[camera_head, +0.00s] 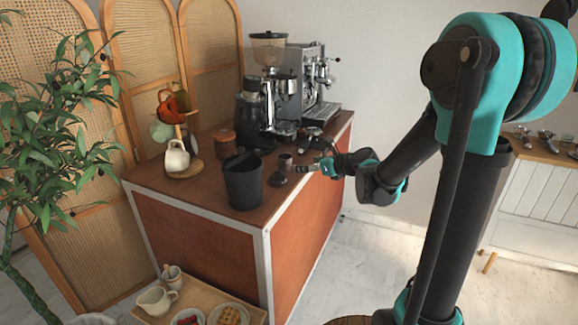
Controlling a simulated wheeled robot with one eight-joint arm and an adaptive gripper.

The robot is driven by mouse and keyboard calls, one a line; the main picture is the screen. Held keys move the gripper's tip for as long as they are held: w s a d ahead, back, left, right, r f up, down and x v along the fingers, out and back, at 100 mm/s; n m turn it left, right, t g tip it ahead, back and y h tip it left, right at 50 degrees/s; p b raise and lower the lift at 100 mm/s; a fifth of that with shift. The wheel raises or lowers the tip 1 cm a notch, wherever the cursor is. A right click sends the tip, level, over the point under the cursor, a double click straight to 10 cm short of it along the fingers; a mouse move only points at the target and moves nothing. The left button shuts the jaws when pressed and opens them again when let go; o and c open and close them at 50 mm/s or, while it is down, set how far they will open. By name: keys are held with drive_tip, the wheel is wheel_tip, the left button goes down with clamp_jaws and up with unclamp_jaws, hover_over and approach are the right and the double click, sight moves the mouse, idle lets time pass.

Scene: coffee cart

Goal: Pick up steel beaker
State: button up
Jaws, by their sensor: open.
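A small cup-shaped vessel (286,162), which looks like the steel beaker, stands upright on the wooden cart top (213,170) near its right side. It is small in the picture, so its metal finish is hard to make out. My gripper (303,168) is open, just to the right of the beaker and low over the cart top. The arm reaches in from the right. I cannot tell whether the fingers touch the beaker.
A black bin (243,181) stands at the cart's front. A dark round object (277,179) lies by the gripper. Behind are a grinder (270,80), an espresso machine (310,85) and a brown jar (224,143). A mug tree holds a white mug (177,157) at left.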

sight(289, 164)
drive_tip(key=x, duration=1.4)
drive_tip(key=shift+a+f, duration=0.1)
drive_tip(key=shift+a, duration=0.05)
drive_tip(key=shift+c, duration=0.4)
drive_tip(key=c, duration=1.3)
